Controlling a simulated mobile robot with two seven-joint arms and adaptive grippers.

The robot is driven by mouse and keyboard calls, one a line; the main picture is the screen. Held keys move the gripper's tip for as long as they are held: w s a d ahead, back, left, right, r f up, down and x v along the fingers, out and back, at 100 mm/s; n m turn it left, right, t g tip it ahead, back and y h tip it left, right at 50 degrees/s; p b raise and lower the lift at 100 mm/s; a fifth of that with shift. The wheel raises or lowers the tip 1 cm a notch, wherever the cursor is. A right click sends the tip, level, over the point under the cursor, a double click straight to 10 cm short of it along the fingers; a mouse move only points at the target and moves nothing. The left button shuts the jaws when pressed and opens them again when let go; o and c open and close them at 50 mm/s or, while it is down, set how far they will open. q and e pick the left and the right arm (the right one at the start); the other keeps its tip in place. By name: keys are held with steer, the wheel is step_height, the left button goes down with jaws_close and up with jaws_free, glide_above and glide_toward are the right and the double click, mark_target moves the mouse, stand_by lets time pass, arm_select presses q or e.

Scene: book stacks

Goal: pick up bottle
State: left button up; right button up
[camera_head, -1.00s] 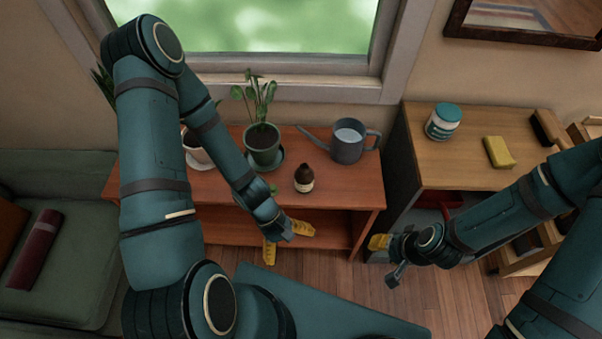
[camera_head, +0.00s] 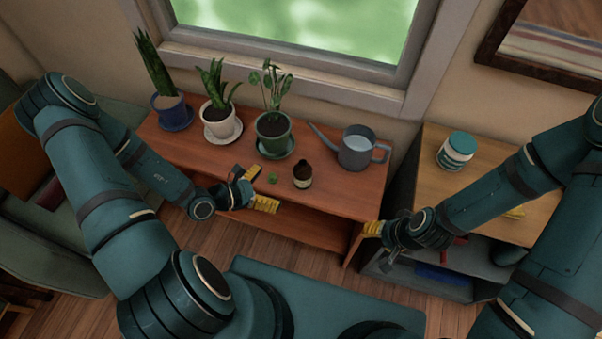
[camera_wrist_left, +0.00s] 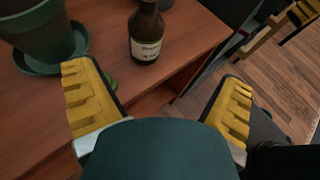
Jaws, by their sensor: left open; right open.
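A small dark brown bottle (camera_head: 302,174) with a pale label stands upright on the reddish wooden bench (camera_head: 345,200), near its front edge. It also shows in the left wrist view (camera_wrist_left: 146,32), ahead of and between the fingers, its top cut off. My left gripper (camera_head: 262,190) is open, with yellow fingers, just left of the bottle and apart from it. In the left wrist view the left gripper (camera_wrist_left: 160,100) has nothing between its fingers. My right gripper (camera_head: 372,230) is at the bench's right front corner, away from the bottle.
A green pot with a plant (camera_head: 273,130) stands behind the bottle, with a grey watering can (camera_head: 355,148) to the right. A white pot (camera_head: 219,120) and a blue pot (camera_head: 172,112) stand further left. A small green piece (camera_head: 272,178) lies left of the bottle. A teal-lidded jar (camera_head: 456,150) stands on the right cabinet.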

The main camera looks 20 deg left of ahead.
mark_target(295, 175)
arm_select(q)
steer(key=shift+n+t+y, duration=0.5)
steer(key=shift+n+y, duration=0.1)
steer(key=x, duration=0.2)
steer(key=b+x, duration=0.1)
steer(key=x, duration=0.2)
steer(key=a+x, duration=0.1)
steer(key=x, duration=0.2)
steer(key=shift+w+f, duration=0.2)
steer(key=shift+w, duration=0.25)
steer(key=b+x, duration=0.1)
steer(key=x, duration=0.4)
steer(key=shift+s+d+b, duration=0.15)
steer(key=shift+d+b, duration=0.05)
steer(key=shift+b, duration=0.1)
steer(key=shift+r, duration=0.1)
steer(key=c, duration=1.4)
